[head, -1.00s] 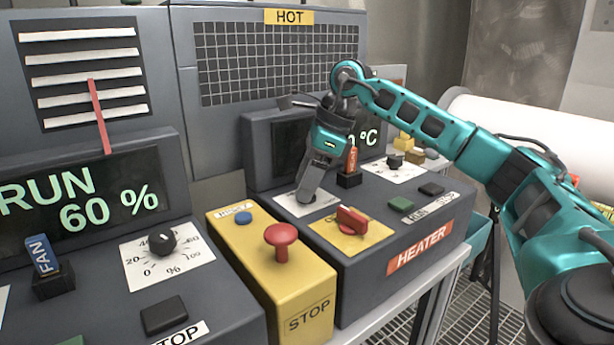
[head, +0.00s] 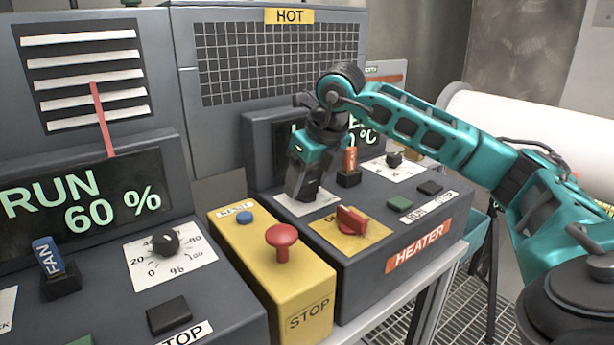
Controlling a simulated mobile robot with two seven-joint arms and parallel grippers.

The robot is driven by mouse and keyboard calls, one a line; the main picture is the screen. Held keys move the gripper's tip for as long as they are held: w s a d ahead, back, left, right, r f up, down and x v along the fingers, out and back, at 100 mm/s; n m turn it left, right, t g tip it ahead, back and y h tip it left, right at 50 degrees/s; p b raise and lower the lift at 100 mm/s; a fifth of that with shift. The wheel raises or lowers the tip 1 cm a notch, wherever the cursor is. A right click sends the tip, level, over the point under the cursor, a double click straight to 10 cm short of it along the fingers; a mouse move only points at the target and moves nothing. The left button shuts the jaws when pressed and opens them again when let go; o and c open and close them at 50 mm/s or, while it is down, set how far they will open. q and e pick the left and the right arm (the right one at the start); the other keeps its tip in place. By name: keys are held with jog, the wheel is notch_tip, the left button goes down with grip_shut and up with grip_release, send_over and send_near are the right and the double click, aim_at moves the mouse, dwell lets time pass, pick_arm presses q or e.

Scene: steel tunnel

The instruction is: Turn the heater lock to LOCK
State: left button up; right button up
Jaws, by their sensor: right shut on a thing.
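The heater console (head: 375,235) stands right of centre with a red HEATER label. At its left rear is a white plate (head: 292,211), where the heater lock sits. My right gripper (head: 300,197) points down onto this plate and is shut on the lock. The fingers hide the lock and most of the plate's lettering, so I cannot read which way it points. My left gripper is not in view.
Close by are a red switch (head: 351,220) on a yellow plate, an orange-tagged toggle (head: 349,165) and a green button (head: 398,203). A yellow box with a red STOP mushroom button (head: 282,240) stands to the left. The fan console (head: 225,300) is further left.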

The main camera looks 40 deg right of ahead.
jog(key=shift+m, duration=0.6)
jog(key=shift+h, duration=0.3)
jog(key=o, duration=1.1)
jog(key=shift+c, duration=0.2)
jog(key=p+v, duration=0.1)
jog(key=v, duration=1.2)
jog(key=shift+w, duration=0.1)
